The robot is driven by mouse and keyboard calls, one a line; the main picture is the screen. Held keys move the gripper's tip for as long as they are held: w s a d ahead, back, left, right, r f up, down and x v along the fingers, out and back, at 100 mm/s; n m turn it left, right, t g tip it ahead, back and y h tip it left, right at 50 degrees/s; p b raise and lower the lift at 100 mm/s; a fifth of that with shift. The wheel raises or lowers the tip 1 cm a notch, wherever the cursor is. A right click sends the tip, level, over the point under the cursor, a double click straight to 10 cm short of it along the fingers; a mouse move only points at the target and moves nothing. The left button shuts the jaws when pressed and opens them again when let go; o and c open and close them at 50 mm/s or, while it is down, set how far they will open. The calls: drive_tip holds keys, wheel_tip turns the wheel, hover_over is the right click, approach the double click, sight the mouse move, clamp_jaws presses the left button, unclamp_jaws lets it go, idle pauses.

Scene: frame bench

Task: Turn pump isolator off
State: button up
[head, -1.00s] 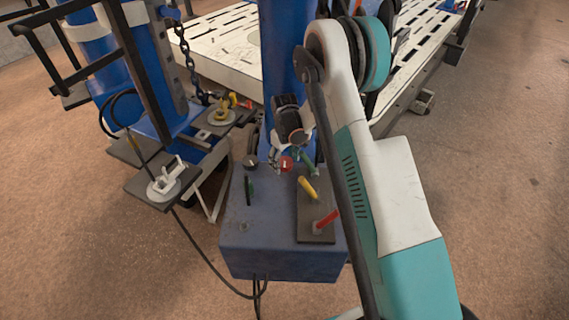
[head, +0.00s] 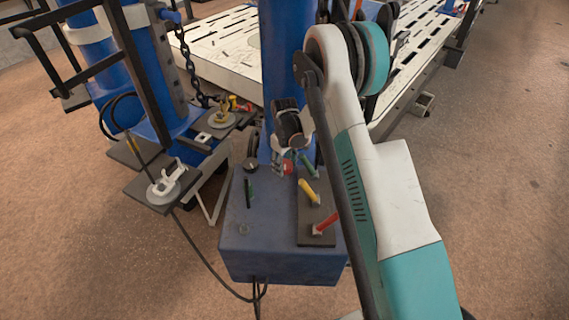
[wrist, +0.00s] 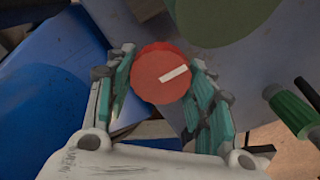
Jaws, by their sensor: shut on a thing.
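A round red knob (wrist: 158,84) with a white pointer bar sits between the fingers of my gripper in the wrist view. The bar slants, its right end higher. My gripper (head: 281,163) is shut on the knob, with a teal-padded finger on either side. In the head view the red knob (head: 288,168) shows small at the back of the blue box (head: 275,262), partly covered by my gripper. Its pointer cannot be read there.
A green handle (head: 308,165), a yellow lever (head: 309,191) and a red lever (head: 325,224) stand to the right. A blue column rises behind.

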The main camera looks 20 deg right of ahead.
sight(284, 164)
drive_tip(key=n, duration=0.4)
drive_tip(key=shift+n, duration=0.3)
drive_tip(key=n, duration=0.4)
drive_tip(key=shift+n, duration=0.3)
drive_tip(key=n, duration=0.4)
drive_tip(key=shift+s, duration=0.1)
drive_tip(key=shift+n, duration=2)
drive_tip(key=o, duration=1.1)
drive_tip(key=shift+c, duration=0.2)
wheel_tip(284, 164, up, 12)
